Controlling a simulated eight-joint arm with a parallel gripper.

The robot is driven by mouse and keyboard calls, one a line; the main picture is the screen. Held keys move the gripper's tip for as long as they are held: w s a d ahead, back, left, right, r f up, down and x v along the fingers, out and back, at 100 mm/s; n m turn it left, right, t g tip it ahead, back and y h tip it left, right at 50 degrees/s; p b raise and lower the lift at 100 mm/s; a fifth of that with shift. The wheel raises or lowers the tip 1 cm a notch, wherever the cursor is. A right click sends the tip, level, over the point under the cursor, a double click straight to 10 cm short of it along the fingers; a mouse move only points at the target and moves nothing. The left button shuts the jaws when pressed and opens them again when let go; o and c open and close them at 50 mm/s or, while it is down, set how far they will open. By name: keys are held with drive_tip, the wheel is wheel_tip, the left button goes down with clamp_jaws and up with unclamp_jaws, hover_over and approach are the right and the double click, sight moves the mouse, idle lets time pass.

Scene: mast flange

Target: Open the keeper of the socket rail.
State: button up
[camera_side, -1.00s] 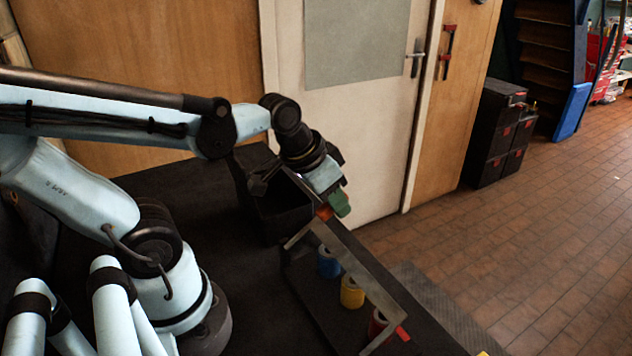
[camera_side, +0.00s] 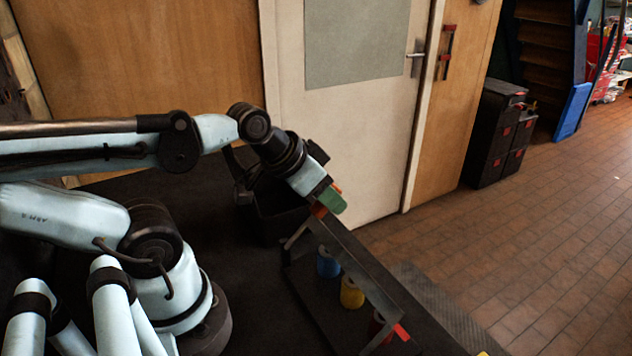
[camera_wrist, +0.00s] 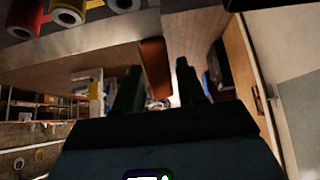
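The socket rail (camera_side: 362,266) is a grey bar along the right edge of the dark bench, with blue, yellow and red sockets below it. The orange keeper (camera_side: 319,211) is at its far end; it also shows as an orange strip in the wrist view (camera_wrist: 155,68). My gripper (camera_side: 331,200) is at the keeper, its green fingertip covering part of it. In the wrist view my two fingers (camera_wrist: 160,80) stand apart with the strip between them, nearer the left finger, and a gap at the right finger. Whether a finger touches it cannot be told.
A black open bin (camera_side: 280,218) stands just left of the rail's far end. A red tab (camera_side: 402,332) is at the near end. A white door (camera_side: 345,130) is behind the bench.

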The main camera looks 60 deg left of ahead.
drive_tip(key=shift+o, duration=0.8)
drive_tip(key=shift+w+f, duration=0.1)
drive_tip(key=shift+w, duration=0.1)
wheel_tip(320, 180, up, 10)
drive_tip(key=s+g, duration=0.1)
drive_tip(key=s, duration=0.1)
drive_tip(key=shift+r+g, duration=0.25)
drive_tip(key=shift+g, duration=0.15)
idle(0.7)
drive_tip(key=shift+g, duration=0.6)
drive_tip(key=shift+s+f+x, duration=0.15)
drive_tip(key=shift+s+x, duration=0.15)
drive_tip(key=shift+x, duration=1.45)
drive_tip(key=shift+s+f+x, duration=0.1)
drive_tip(key=shift+s+x, duration=0.2)
drive_tip(key=shift+x, duration=1.45)
drive_tip(key=shift+s+f+x, duration=0.15)
drive_tip(key=shift+s+x, duration=0.15)
drive_tip(key=shift+x, duration=1.45)
